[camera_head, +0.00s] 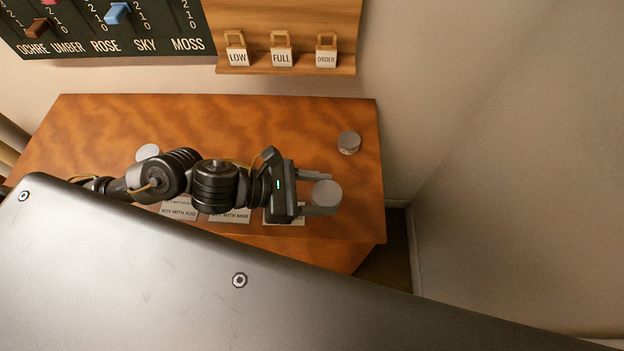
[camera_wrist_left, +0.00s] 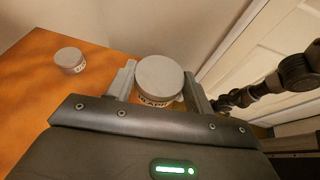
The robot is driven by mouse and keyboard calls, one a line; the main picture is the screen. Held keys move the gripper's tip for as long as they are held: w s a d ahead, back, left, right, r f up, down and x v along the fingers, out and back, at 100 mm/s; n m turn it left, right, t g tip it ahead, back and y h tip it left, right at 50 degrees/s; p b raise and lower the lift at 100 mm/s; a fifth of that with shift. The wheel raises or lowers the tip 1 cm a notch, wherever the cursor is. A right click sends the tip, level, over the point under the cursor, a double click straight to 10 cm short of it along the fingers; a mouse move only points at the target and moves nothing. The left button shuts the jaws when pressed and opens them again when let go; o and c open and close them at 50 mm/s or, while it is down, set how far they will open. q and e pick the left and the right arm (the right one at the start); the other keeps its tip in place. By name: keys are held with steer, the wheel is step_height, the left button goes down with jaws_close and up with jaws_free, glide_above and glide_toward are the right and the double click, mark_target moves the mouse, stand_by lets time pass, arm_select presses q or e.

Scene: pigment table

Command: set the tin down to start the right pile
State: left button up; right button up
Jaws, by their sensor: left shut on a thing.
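My left gripper (camera_head: 322,193) is shut on a grey round tin (camera_head: 328,192) over the right front part of the wooden table (camera_head: 230,125). In the left wrist view the held tin (camera_wrist_left: 160,78) sits upright between the two fingers, with a printed label on its side. I cannot tell whether its base touches the table. A second grey tin (camera_head: 348,142) stands apart, farther back at the right; it also shows in the left wrist view (camera_wrist_left: 70,59). A third tin (camera_head: 147,152) stands at the left, partly hidden by my left arm. My right gripper is not in view.
Label cards (camera_head: 179,209) lie along the table's front, partly covered by my arm. A wooden rack (camera_head: 290,20) with LOW, FULL and ORDER tags and a dark pigment board (camera_head: 120,30) hang on the wall behind. The table's back middle is clear.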

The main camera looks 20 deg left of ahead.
arm_select(q)
steer(key=w+a+f, duration=0.1)
steer(key=w+f, duration=0.1)
steer(key=w+a+f+p, duration=0.1)
steer(key=w+a+f, duration=0.1)
steer(key=w, duration=0.1)
steer(key=w+a+f, duration=0.1)
steer(key=w+f, duration=0.2)
steer(key=shift+w+a, duration=0.15)
steer(key=shift+w+a+f, duration=0.1)
steer(key=shift+w+f, duration=0.05)
steer(key=shift+f, duration=0.2)
steer(key=shift+w+a+f+p, duration=0.1)
steer(key=shift+w+f+p, duration=0.05)
steer(key=shift+f+p, duration=0.5)
steer(key=shift+w+f+p, duration=0.1)
steer(key=shift+f+p, duration=0.35)
steer(key=shift+f, duration=0.65)
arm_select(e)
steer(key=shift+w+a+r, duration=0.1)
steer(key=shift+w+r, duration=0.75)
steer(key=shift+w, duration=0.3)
